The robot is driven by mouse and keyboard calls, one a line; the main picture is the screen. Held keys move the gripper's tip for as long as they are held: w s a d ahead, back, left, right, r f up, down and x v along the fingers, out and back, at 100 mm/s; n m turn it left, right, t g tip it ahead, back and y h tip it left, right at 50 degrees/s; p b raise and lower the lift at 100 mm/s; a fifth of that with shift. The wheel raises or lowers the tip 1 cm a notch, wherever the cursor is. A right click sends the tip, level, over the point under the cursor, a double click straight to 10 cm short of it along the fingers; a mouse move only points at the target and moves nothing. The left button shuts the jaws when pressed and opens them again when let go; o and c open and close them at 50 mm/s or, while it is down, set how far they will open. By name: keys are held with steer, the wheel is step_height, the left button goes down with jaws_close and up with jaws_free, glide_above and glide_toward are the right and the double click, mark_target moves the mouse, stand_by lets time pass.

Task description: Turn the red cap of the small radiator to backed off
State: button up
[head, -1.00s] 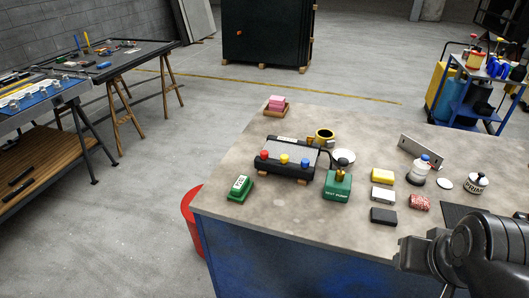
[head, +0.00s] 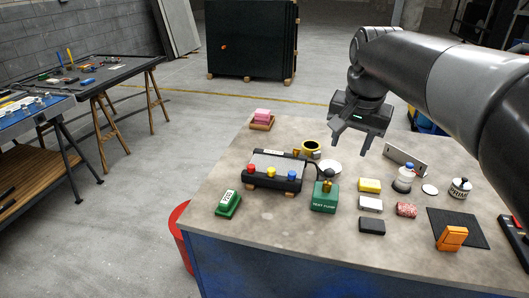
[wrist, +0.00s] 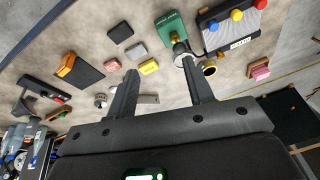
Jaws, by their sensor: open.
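The small radiator (head: 277,162) lies on the bench top, a dark box with a pale top panel and three caps along its near side. The red cap (head: 254,171) is the leftmost, then a yellow one (head: 271,172) and a blue one (head: 292,175). In the wrist view the red cap (wrist: 261,4) is at the top right edge. My gripper (head: 352,150) is open and empty, raised above the bench to the right of the radiator and apart from it. The red cap's exact turn is too small to tell.
A green test pump (head: 324,197) stands close to the radiator's right, joined by a hose. A green gauge box (head: 228,204) is at front left. Yellow, white and black blocks, bottles and an orange item (head: 452,238) lie right.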

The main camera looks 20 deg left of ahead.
steer(key=w+a, duration=0.7)
steer(key=m+g, duration=0.3)
steer(key=m, duration=0.1)
glide_above(251, 165)
step_height(251, 165, down, 13)
step_height(251, 165, down, 10)
steer(key=shift+s+f, duration=0.1)
steer(key=shift+f, duration=0.05)
steer(key=shift+c, duration=0.6)
steer(key=c, duration=0.9)
